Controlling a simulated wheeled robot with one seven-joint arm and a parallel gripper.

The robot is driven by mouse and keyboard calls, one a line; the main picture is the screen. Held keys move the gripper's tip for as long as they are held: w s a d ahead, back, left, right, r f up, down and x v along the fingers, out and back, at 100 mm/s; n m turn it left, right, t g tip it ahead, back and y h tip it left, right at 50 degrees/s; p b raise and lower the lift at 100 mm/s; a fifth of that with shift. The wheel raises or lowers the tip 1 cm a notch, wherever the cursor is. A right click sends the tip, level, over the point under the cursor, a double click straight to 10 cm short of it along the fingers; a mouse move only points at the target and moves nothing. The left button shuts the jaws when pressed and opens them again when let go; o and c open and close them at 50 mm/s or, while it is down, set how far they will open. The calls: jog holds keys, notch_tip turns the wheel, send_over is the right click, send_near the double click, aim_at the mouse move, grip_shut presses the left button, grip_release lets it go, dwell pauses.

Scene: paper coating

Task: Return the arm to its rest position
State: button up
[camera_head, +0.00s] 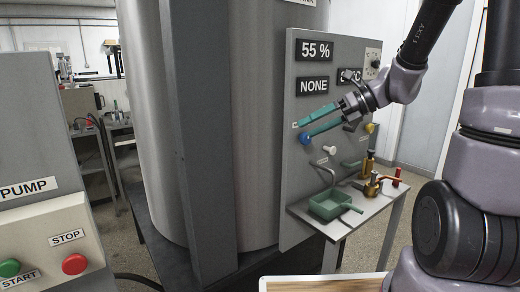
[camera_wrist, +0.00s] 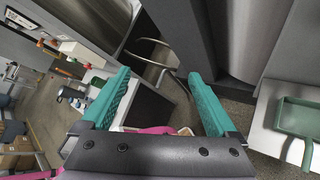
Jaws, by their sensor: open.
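My gripper (camera_head: 304,129) is raised in front of the grey control panel (camera_head: 297,185) in the head view, at the end of my arm that comes in from the upper right. Its two teal fingers point left, close to a blue knob (camera_head: 304,138); I cannot tell whether they touch it. In the wrist view my gripper (camera_wrist: 160,76) has its fingers wide apart, with nothing held between them. The green square scoop (camera_head: 326,204) rests on the small shelf below the panel, and it also shows in the wrist view (camera_wrist: 298,118).
A large steel tank (camera_head: 255,130) stands behind the panel. The shelf (camera_head: 335,229) carries brass valve fittings (camera_head: 371,187). White (camera_head: 330,150) and yellow (camera_head: 370,128) knobs stick out of the panel. A pump box with a red stop button (camera_head: 74,263) stands at front left.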

jog(key=s+d+r+n+t+h, duration=0.2)
jog(key=s+d+r+n+h, duration=0.2)
jog(key=n, duration=0.8)
jog(key=s+d+r+n+t+h, duration=0.2)
jog(key=s+d+r+n+h, duration=0.3)
jog(key=s+n, duration=0.3)
jog(key=d+n, duration=0.1)
jog(key=n, duration=0.3)
jog(key=shift+d+r+t+h, duration=0.25)
jog(key=shift+r+t+h, duration=0.05)
jog(key=shift+t, duration=0.1)
